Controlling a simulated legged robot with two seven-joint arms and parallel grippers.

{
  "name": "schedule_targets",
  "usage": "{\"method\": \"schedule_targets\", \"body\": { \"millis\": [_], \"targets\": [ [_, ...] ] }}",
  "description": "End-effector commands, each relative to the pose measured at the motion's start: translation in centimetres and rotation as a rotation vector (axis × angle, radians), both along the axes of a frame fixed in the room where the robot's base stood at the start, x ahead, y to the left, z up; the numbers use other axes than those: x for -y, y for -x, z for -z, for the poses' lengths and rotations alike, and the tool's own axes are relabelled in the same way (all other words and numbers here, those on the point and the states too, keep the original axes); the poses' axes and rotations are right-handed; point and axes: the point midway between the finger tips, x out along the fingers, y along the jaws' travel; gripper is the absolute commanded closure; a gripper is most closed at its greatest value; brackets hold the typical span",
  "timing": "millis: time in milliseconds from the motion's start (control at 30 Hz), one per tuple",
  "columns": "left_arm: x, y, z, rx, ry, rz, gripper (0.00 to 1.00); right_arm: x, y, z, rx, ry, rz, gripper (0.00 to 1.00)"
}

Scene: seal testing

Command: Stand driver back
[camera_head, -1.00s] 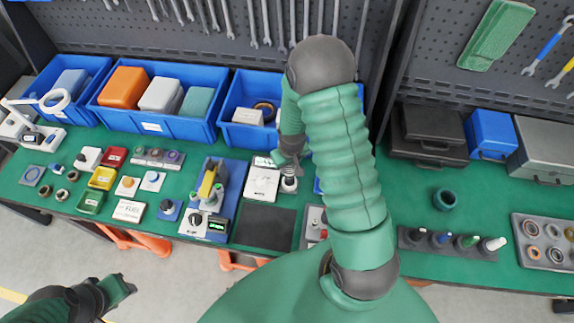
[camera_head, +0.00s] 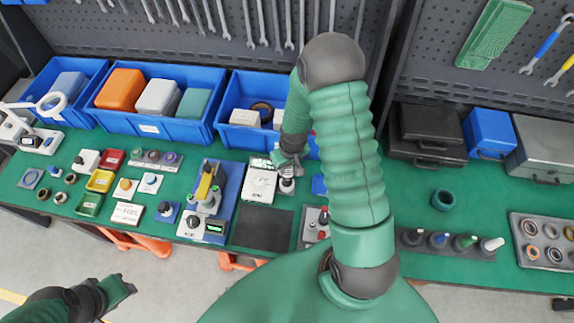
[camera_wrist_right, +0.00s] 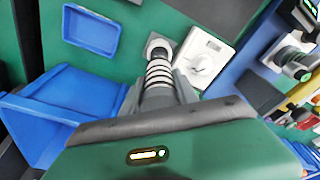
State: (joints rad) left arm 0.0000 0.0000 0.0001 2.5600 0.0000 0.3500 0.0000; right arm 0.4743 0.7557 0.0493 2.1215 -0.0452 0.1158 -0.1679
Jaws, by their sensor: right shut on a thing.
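The driver (camera_wrist_right: 159,75), a ringed dark-and-silver shaft, is between the fingers of my right gripper (camera_wrist_right: 158,92) in the right wrist view. My right gripper is shut on it.
Blue bins (camera_head: 155,122) line the back of the bench. A blue stand with a yellow part (camera_head: 208,190) is left of the white device, and a dark mat (camera_head: 264,229) lies in front. A small blue tray (camera_wrist_right: 91,29) is close to the right gripper.

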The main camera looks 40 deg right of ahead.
Motion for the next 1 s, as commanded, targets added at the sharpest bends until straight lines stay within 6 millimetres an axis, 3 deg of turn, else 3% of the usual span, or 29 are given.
{"method": "schedule_targets", "body": {
  "millis": [233,267,433,733,1000],
  "targets": [
    [0.0,0.0,0.5,0.000,0.000,0.000,0.64,-0.1,-0.1,0.7,0.001,0.001,-0.001,1.00],
    [0.0,0.0,0.4,0.000,0.000,0.000,0.64,-0.1,-0.1,0.5,0.002,0.002,-0.001,0.60],
    [0.0,0.0,0.4,0.000,0.000,0.000,0.64,-0.1,-0.1,0.5,0.001,0.000,-0.001,0.39],
    [0.0,0.0,0.3,0.000,0.000,0.000,0.64,-0.1,-0.1,0.5,-0.001,0.000,0.000,0.39],
    [0.0,0.0,-1.3,0.000,0.000,0.000,0.64,0.0,-0.1,-1.4,-0.001,0.000,0.000,0.39]
  ]
}}
